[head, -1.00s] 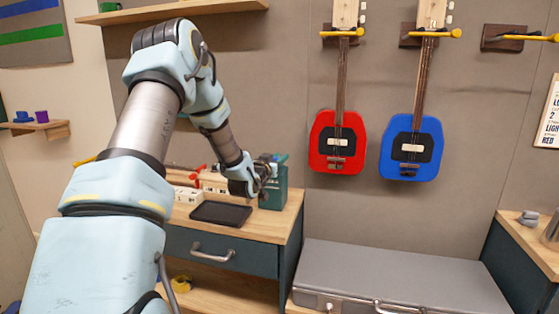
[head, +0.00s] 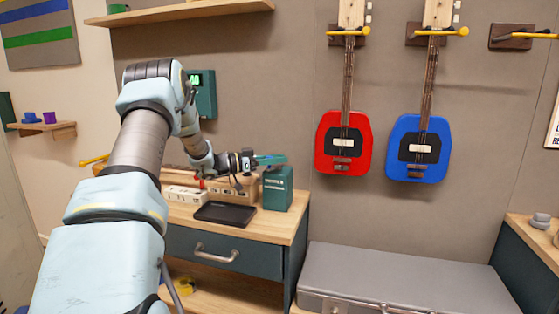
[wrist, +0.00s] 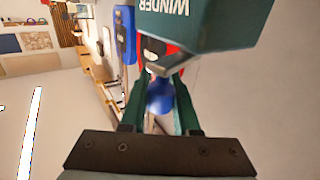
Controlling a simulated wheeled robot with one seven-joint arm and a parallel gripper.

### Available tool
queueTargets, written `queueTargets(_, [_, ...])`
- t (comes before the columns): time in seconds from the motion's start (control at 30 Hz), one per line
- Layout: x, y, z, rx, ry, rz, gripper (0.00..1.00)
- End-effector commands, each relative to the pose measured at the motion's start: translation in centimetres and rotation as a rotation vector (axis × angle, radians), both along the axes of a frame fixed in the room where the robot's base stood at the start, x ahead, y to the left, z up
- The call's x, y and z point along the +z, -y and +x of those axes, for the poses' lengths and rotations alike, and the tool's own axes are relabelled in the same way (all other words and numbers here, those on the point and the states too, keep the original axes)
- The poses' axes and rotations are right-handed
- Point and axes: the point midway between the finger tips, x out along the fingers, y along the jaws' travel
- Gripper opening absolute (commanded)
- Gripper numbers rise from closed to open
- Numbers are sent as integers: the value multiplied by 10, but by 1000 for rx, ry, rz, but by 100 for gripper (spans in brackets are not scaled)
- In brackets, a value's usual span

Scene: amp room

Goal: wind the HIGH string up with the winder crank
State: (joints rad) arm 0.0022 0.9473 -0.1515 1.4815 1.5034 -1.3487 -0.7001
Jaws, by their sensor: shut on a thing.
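The winder (head: 278,189) is a dark green box at the right end of the workbench top; in the wrist view its WINDER lettering (wrist: 165,8) appears upside down. A grey crank arm (wrist: 168,66) comes off it towards a blue knob (wrist: 160,98). My gripper (head: 274,159) is just above the box in the head view, its green fingers pointing right. In the wrist view my gripper (wrist: 160,84) is shut on the blue crank knob. The HIGH string cannot be told apart at this size.
A green-lit display (head: 201,92) hangs on the wall. Red (head: 343,145) and blue (head: 419,148) guitars hang right; a grey case (head: 400,280) lies below.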

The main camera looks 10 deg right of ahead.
Motion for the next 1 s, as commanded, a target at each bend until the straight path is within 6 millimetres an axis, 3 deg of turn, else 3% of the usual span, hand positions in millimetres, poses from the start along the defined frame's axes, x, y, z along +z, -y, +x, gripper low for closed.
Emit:
queueTargets(0.33, [0, -4, 2, -154, 3, -2, 0])
queueTargets(0.9, [2, -4, 2, -185, 2, -4, 0])
queueTargets(0.93, [2, -4, 2, -185, 2, -5, 31])
queueTargets(1.0, [2, -4, 2, -185, 2, -5, 38])
